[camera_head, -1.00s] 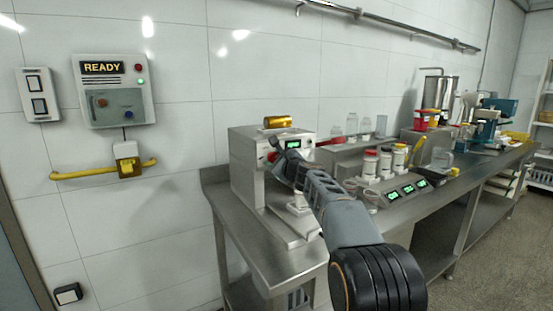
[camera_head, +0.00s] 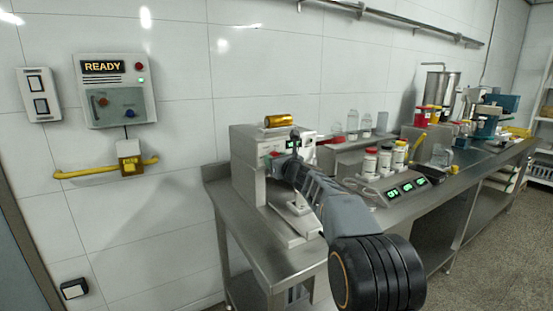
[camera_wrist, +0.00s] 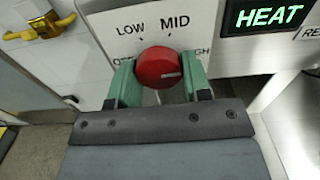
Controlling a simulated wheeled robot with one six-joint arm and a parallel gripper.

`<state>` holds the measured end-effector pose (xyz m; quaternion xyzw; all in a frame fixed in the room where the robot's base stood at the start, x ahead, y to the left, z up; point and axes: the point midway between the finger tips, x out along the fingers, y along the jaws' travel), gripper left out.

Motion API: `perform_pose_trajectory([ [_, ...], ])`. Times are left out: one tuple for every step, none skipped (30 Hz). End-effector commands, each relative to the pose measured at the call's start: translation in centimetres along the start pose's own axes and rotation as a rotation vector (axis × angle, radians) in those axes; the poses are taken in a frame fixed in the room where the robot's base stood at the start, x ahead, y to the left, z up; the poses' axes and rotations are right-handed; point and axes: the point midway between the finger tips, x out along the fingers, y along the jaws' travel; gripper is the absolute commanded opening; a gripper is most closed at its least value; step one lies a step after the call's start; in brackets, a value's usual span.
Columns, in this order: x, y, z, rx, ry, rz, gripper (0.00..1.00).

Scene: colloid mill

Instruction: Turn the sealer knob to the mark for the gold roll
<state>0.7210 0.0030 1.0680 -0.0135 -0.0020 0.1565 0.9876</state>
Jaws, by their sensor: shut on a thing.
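The red sealer knob (camera_wrist: 158,67) sits on the pale front panel in the wrist view, with LOW and MID printed above it. A label at its left and one ending in "GH" at its right are partly hidden. A short white line on the knob lies at its right side, roughly level. My gripper (camera_wrist: 158,76) has its green fingers shut on the knob, one at each side. In the head view my gripper (camera_head: 283,160) is at the sealer (camera_head: 246,163) and mostly covers the knob. The gold roll (camera_head: 279,120) lies on top of the sealer.
A green HEAT display (camera_wrist: 268,16) is right of the knob. A scale unit (camera_head: 398,190) with jars stands on the steel bench (camera_head: 262,255) to the right. A yellow handle (camera_head: 88,172) and a READY panel (camera_head: 113,90) are on the wall at left.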

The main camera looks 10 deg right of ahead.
Motion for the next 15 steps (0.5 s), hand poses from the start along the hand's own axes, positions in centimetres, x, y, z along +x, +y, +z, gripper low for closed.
perform_pose_trajectory([
  [0.0, 0.01, 0.13, 0.012, -0.001, 0.0, 0.21],
  [0.0, 0.01, 0.12, 0.018, -0.001, 0.0, 0.21],
  [0.0, 0.02, 0.11, 0.025, -0.001, 0.0, 0.21],
  [0.0, 0.02, 0.11, 0.03, -0.001, 0.0, 0.21],
  [0.0, 0.02, 0.11, 0.033, -0.002, 0.0, 0.21],
  [0.0, 0.02, 0.1, 0.037, -0.002, 0.0, 0.21],
  [0.0, 0.02, 0.1, 0.04, -0.002, 0.0, 0.21],
  [0.0, 0.02, 0.09, 0.042, -0.002, 0.0, 0.21],
  [0.0, 0.03, 0.09, 0.043, -0.002, 0.0, 0.21],
  [0.0, 0.03, 0.09, 0.044, -0.002, 0.0, 0.21],
  [0.0, 0.03, 0.08, 0.045, -0.002, 0.0, 0.21],
  [0.0, 0.03, 0.08, 0.045, -0.002, 0.0, 0.21],
  [0.0, 0.03, 0.08, 0.045, -0.002, 0.0, 0.21],
  [0.0, 0.03, 0.08, 0.045, -0.002, 0.0, 0.21],
  [0.0, 0.03, 0.08, 0.045, -0.002, 0.0, 0.21],
])
